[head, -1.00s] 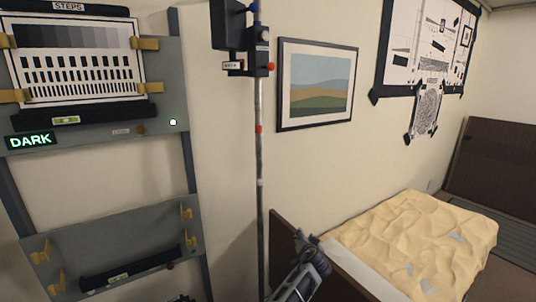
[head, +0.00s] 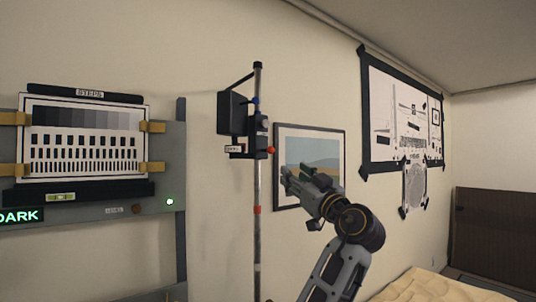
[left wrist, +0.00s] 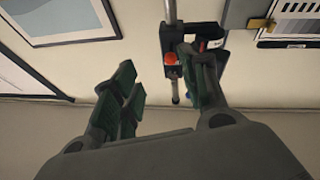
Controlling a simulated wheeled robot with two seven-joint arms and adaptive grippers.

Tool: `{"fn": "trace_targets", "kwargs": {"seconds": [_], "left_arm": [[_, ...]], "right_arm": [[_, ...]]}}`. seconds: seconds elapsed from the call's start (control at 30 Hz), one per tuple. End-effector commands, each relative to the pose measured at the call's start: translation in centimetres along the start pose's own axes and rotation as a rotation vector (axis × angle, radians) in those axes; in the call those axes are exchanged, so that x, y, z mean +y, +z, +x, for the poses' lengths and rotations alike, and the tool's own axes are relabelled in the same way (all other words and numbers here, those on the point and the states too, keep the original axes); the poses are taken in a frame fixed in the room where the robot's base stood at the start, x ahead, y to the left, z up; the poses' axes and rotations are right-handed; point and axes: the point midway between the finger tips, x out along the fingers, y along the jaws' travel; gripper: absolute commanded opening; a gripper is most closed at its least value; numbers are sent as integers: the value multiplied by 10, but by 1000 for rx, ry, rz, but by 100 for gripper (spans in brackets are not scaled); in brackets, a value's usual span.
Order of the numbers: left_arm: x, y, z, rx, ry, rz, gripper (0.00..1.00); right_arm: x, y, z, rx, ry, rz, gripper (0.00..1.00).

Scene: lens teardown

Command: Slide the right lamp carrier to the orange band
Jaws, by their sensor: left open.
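The lamp carrier (head: 262,137), a dark block with a red knob (head: 271,150) and a black lamp box (head: 233,113), sits high on a thin grey upright pole (head: 257,180). An orange-red band (head: 257,210) circles the pole below the carrier, with bare pole between. My left gripper (head: 288,179) is open and empty, right of the pole and a little below the carrier in the picture. In the left wrist view, the open fingers (left wrist: 162,82) point towards the carrier (left wrist: 208,42), the red knob (left wrist: 171,58) showing between them. No contact is clear. The band is not visible there.
A framed landscape (head: 310,150) hangs on the wall behind my left gripper. A grey board with a test chart (head: 88,137) and a lit DARK sign (head: 18,215) stands left of the pole. A black-edged chart (head: 402,115) hangs at right; yellowish cloth (head: 430,287) lies below.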

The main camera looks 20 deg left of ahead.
Motion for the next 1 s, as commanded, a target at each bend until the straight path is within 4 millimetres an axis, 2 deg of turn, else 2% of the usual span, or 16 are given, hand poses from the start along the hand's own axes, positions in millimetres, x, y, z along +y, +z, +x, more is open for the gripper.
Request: {"fn": "trace_targets", "kwargs": {"seconds": [0.03,0.13,0.37,0.6,0.77,1.0], "left_arm": [[-4,-12,-2,14,-12,-21,44],[-9,-22,-4,25,-25,-40,44],[-10,-24,-4,27,-28,-43,44],[-10,-24,-2,27,-27,-42,44],[-10,-25,8,28,-27,-41,44],[-11,-26,35,28,-28,-41,44]], "right_arm": [[-3,-1,1,1,-3,1,44],[-7,-2,1,2,-7,3,44],[-8,-2,1,2,-8,3,44],[0,0,0,0,0,0,44],[6,1,-4,-1,6,-3,44],[5,0,-13,-2,5,-2,44]]}}
